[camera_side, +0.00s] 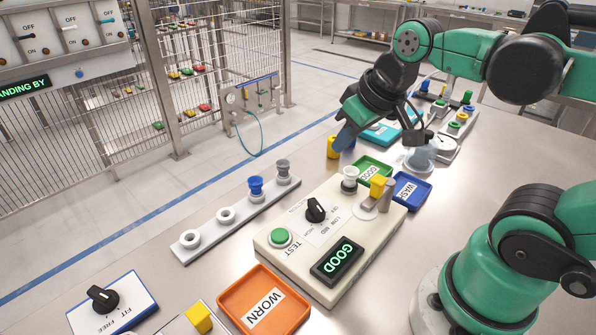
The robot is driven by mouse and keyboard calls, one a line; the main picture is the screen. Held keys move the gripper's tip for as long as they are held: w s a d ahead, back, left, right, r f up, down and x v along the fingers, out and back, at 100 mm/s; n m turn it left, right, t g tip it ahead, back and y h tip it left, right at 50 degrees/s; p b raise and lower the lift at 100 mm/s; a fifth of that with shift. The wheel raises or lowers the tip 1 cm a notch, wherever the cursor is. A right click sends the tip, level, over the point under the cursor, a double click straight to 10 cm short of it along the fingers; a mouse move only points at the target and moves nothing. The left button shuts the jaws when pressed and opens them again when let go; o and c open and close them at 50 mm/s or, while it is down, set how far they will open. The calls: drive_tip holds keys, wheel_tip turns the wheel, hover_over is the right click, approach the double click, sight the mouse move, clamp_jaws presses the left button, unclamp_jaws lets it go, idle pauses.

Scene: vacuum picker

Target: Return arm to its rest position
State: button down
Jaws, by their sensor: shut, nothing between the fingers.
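My green and black arm reaches in from the upper right.
A test box (290,262) with a lit GOOD display stands mid-table.

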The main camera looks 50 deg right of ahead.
drive_tip(key=shift+n+t, duration=0.3)
drive_tip(key=shift+t, duration=0.6)
drive_tip(key=a+f, duration=0.1)
drive_tip(key=w+a+f, duration=0.1)
drive_tip(key=shift+w+a+f, duration=0.3)
drive_tip(key=shift+f, duration=0.1)
